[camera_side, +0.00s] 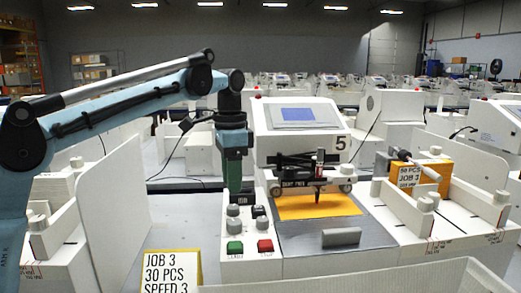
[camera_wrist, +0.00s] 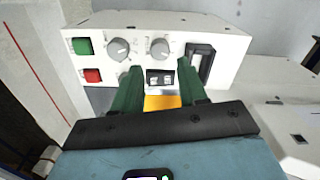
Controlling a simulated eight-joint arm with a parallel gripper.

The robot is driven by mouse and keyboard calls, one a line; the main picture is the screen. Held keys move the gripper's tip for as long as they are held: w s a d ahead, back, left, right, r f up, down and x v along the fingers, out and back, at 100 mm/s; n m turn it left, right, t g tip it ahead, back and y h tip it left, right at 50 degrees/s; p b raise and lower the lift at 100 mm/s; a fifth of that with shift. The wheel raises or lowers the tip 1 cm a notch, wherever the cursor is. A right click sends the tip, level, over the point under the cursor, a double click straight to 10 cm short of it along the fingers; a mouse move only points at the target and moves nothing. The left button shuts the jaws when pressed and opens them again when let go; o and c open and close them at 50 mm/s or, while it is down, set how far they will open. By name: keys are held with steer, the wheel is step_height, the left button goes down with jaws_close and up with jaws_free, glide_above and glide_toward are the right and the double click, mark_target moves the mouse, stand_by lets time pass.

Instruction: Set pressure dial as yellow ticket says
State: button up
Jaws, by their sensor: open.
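A yellow-edged ticket (camera_side: 172,272) stands at the front in the side view. It reads JOB 3, 30 PCS, SPEED 3; anything lower is cut off, so no pressure value shows. The plotter's control panel (camera_side: 249,232) carries several grey dials. In the wrist view, two round dials, one left (camera_wrist: 118,50) and one right (camera_wrist: 158,48), show in full, with white pointer marks. A third dial (camera_wrist: 125,79) is partly hidden by a finger. Labels are too small to tell which is pressure. My gripper (camera_side: 234,196) points down just above the dials, open and empty; its green fingers (camera_wrist: 157,75) straddle the black switch in the wrist view.
A green button (camera_side: 235,247) and red button (camera_side: 265,246) sit at the panel's front. The pen carriage (camera_side: 317,180) hangs over orange paper (camera_side: 317,206) on the right. A pale bin rim (camera_side: 400,275) crosses the front.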

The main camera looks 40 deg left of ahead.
mark_target(233, 206)
steer(key=shift+f, duration=3.05)
steer(key=c, duration=0.8)
steer(key=shift+o, duration=0.2)
steer(key=n, duration=0.8)
steer(key=shift+n, duration=0.3)
steer(key=shift+w, duration=0.1)
